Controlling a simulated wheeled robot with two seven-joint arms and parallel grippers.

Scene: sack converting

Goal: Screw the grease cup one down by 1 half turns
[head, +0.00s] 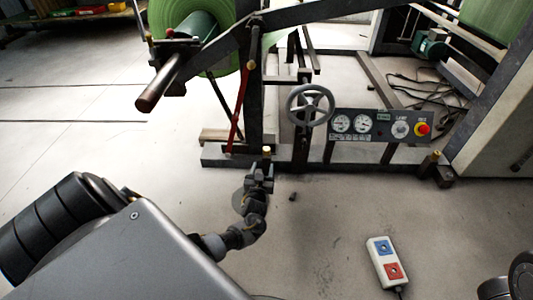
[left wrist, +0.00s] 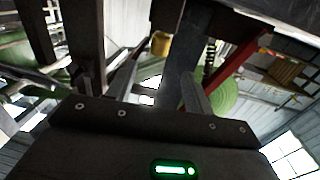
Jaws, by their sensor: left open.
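A small brass grease cup (head: 267,152) stands at the foot of the machine frame, just beyond my left gripper (head: 261,180). In the left wrist view the cup (left wrist: 161,44) shows past the fingertips, a little above the gap between them. My left gripper (left wrist: 160,88) is open, with nothing between its fingers. It looks apart from the cup, though the exact distance is hard to tell. Another brass cup (head: 436,154) sits on a block at the right end of the frame. No label shows which cup is number one. My right gripper is not in view.
A handwheel (head: 310,105) and a gauge panel (head: 381,126) with a red stop button stand right of the cup. A red lever (head: 239,105) is to its left. A green roll (head: 226,35) is above. A pendant (head: 385,262) lies on otherwise mostly clear floor.

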